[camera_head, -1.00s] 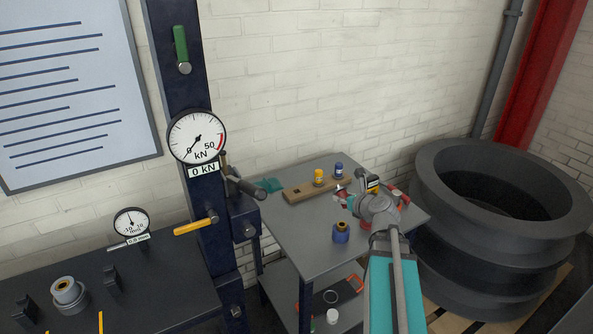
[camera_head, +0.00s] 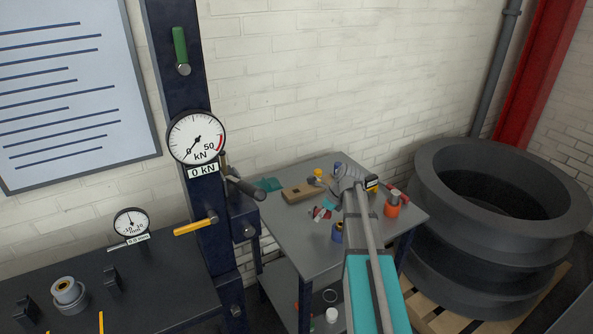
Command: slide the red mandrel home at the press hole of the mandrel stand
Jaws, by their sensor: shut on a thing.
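The wooden mandrel stand (camera_head: 302,192) lies on the grey cart top. A dark hole shows near its left end. A yellow mandrel (camera_head: 318,174) and a blue mandrel (camera_head: 338,168) stand toward its right end, partly behind my wrist. My gripper (camera_head: 323,209) is in front of the stand, small in view and partly hidden by my wrist. It appears shut on a small red piece, taken as the red mandrel (camera_head: 318,213), which is in front of the stand and apart from its hole. The exact grip and the mandrel's tilt are too small to tell.
A blue ring-shaped part (camera_head: 337,233) stands on the cart (camera_head: 290,222) near my arm, and an orange-red one (camera_head: 392,206) stands at the right. A teal cloth (camera_head: 268,184) lies at the back left. The press column (camera_head: 190,110) rises left of the cart; large black rings (camera_head: 480,245) stand right.

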